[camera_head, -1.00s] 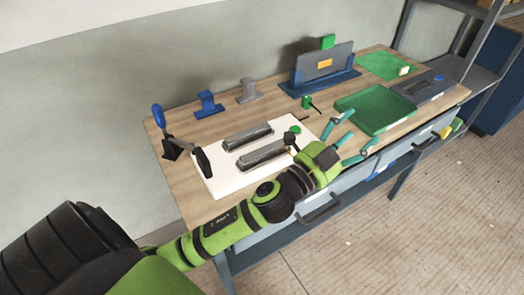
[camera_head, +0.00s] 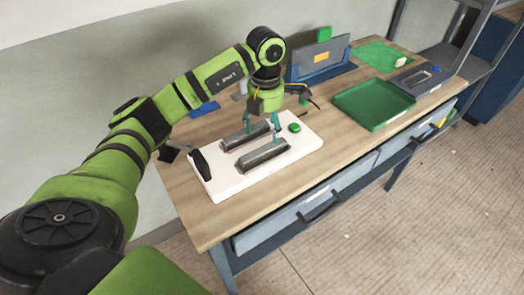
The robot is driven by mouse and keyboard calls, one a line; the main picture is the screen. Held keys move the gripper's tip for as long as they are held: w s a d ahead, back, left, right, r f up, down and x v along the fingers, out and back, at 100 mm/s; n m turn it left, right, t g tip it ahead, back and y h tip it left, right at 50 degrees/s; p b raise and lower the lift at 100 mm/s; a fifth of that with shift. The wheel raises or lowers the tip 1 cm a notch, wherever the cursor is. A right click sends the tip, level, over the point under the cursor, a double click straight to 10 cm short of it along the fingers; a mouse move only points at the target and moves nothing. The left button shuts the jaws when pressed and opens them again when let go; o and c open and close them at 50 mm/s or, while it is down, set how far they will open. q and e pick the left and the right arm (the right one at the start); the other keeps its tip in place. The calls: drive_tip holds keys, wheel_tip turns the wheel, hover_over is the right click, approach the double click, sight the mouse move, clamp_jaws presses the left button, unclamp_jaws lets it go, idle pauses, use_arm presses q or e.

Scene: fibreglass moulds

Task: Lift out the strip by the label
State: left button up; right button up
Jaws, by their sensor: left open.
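A white board (camera_head: 225,184) on the bench carries two long dark grey moulds, a rear one (camera_head: 238,138) and a front one (camera_head: 263,154). I cannot make out a separate strip or a label on them. A grey panel (camera_head: 332,50) with an orange label (camera_head: 321,57) stands upright in a blue holder (camera_head: 338,69) at the back. My left gripper (camera_head: 262,124) points down with its teal fingers apart, over the right end of the moulds. It is open and nothing shows between the fingers. I cannot tell whether the fingertips touch a mould. My right gripper is out of view.
A green button (camera_head: 295,127) sits at the board's right end, close to my gripper. A black handle (camera_head: 202,165) stands at its left end. A green tray (camera_head: 374,106) and a grey box (camera_head: 420,80) lie to the right. The bench's front strip is clear.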

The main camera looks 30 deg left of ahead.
sight(264, 147)
use_arm(q)
drive_tip(key=f+p, duration=0.1)
drive_tip(key=f, duration=0.1)
drive_tip(key=f+p, duration=0.1)
drive_tip(key=f, duration=0.1)
drive_tip(key=f+p, duration=0.1)
drive_tip(key=f, duration=0.1)
drive_tip(key=shift+s, duration=0.4)
drive_tip(key=shift+f, duration=0.4)
drive_tip(key=shift+w, duration=0.1)
drive_tip(key=c, duration=1.3)
